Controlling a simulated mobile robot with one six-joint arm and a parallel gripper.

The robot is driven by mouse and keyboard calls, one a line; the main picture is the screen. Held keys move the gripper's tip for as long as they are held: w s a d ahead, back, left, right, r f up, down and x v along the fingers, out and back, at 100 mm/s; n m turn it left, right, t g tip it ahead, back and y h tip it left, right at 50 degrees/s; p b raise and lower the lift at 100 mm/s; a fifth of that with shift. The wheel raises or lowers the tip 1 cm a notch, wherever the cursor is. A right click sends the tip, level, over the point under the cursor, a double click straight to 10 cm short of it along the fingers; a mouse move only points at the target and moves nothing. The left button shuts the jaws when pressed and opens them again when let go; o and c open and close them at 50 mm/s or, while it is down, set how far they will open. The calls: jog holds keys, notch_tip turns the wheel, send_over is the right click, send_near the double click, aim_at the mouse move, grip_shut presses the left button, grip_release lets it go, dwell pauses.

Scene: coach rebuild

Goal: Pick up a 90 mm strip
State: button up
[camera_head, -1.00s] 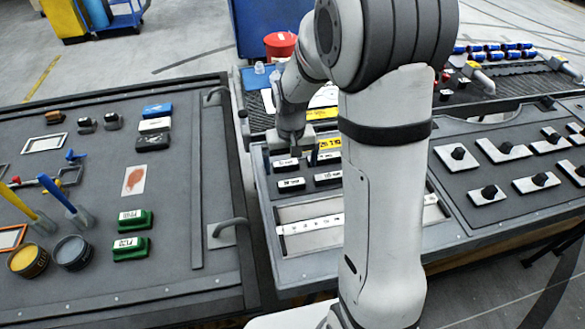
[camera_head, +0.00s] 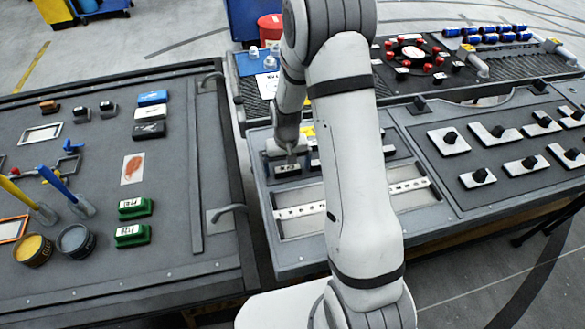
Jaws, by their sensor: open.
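Dark blocks with small white labels, perhaps the strips, sit in a recess of the middle bench. One labelled block (camera_head: 287,170) shows at the front left of this group, its label too small to read. My gripper (camera_head: 291,160) points down at this block, open. I cannot tell whether its fingers touch the block or are just above it. My arm hides part of the group; some dark pieces show on its right. A long white strip with dark marks (camera_head: 300,211) lies across a shallow tray (camera_head: 296,228) in front, partly behind my arm.
The left bench (camera_head: 100,280) holds green blocks (camera_head: 132,235), paint pots (camera_head: 74,241) and brushes. White plates with black knobs (camera_head: 450,141) fill the right bench. A red tub (camera_head: 270,28) stands behind.

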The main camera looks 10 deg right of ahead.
jog(key=c, duration=1)
jog(key=shift+r, duration=0.1)
jog(key=shift+c, duration=0.2)
